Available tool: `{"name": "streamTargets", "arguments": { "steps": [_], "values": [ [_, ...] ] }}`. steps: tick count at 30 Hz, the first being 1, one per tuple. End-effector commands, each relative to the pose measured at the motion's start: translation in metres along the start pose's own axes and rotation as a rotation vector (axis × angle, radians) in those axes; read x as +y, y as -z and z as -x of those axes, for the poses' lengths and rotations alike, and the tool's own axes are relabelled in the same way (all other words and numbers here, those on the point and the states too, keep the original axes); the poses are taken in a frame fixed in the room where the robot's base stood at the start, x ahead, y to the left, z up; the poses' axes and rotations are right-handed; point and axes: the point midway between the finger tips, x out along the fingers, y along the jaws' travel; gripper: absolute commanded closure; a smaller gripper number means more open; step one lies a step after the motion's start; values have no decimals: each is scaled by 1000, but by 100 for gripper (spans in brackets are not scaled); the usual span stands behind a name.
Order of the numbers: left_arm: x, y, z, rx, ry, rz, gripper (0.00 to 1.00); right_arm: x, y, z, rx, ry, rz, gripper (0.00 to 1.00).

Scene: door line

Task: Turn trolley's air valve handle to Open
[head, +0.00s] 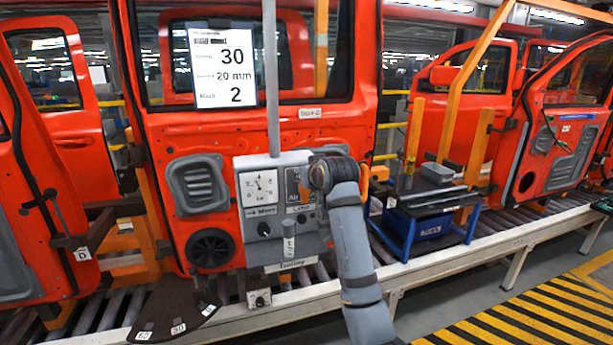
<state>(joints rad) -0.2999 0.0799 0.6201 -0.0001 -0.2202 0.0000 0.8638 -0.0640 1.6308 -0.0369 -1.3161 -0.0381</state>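The trolley's grey control panel (249,222) is in the middle of the head view, in front of a red door. It carries a white gauge (259,187), a black knob (264,229) and a dark plate marked "Air" (292,197). A plate below reads "Trolley" (288,265). My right arm comes up from the bottom, and its dark wrist (330,173) covers the right part of the air plate. The air valve handle cannot be made out behind it, nor can its position. The fingers of my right gripper are hidden by the wrist. My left gripper is not in view.
A door sheet (221,68) reading "30, 20 mm, 2" hangs above the panel. A grey post (271,80) rises from the panel. A blue-framed cart (420,222) stands on the right. A roller conveyor (510,240) runs beneath the doors. Striped floor (540,315) lies at lower right.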

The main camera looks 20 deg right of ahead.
Motion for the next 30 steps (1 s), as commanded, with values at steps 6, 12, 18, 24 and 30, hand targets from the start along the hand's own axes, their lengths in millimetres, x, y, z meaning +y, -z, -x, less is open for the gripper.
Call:
{"name": "streamTargets", "arguments": {
  "steps": [6, 12, 18, 24, 30],
  "values": [
    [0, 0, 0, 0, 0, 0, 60, 0, -1, 0, -2, 0, 1, 100],
    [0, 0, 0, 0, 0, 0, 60, 0, -1, 0, -2, 1, 0, 62],
    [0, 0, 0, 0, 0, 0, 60, 0, 0, 0, -1, 1, 0, 57],
    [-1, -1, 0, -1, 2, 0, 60, 0, 0, 5, 0, 1, 0, 57],
    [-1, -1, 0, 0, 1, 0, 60, -1, 1, 47, 4, 2, -1, 57]
  ]
}}
